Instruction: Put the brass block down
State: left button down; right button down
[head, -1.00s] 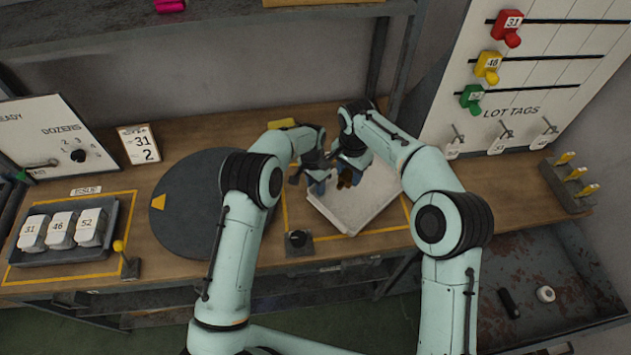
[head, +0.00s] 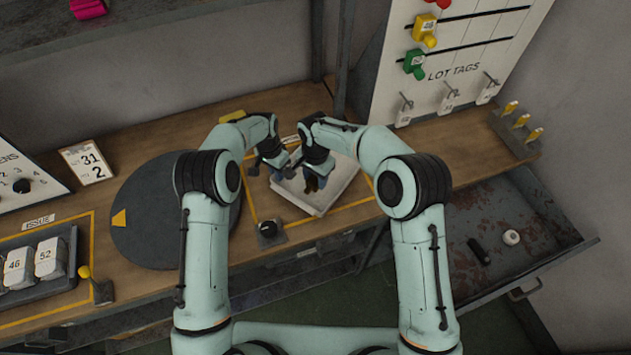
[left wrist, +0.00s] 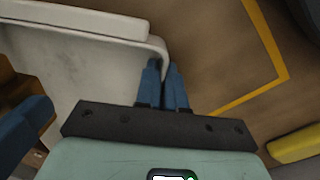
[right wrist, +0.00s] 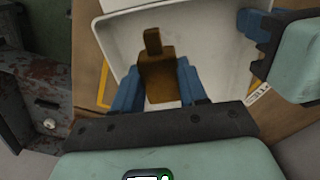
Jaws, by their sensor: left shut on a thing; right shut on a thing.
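A white open tray (head: 338,192) stands on the bench, in front of the back wall. The brass block (right wrist: 158,80), a brown weight with a narrow knob, is between the blue fingers of my right gripper (right wrist: 158,92). It is inside the tray's walls; I cannot tell whether it touches the tray floor. In the head view my right gripper (head: 315,182) mostly hides it. My left gripper (left wrist: 164,75) is shut on the tray's wall near a rounded corner, its fingers almost together. It also shows in the head view (head: 270,172), left of the right gripper.
A dark round turntable (head: 165,220) lies left of the tray. A black knob (head: 268,229) sits at the bench front. A yellow block (head: 232,116) is behind my left gripper. An open rusty drawer (head: 510,225) juts out at right. A rack with several yellow-topped pegs (head: 515,130) is at the bench's right end.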

aim_at(315, 187)
jog(key=shift+f, duration=2.45)
jog(key=shift+f, duration=0.1)
jog(key=c, duration=0.6)
grip_release()
notch_tip(315, 187, up, 12)
jog(key=shift+r, duration=0.1)
pick_arm(q)
jog(key=c, duration=1.2)
grip_release()
jog(key=shift+o, duration=0.2)
jog(key=shift+r, duration=0.15)
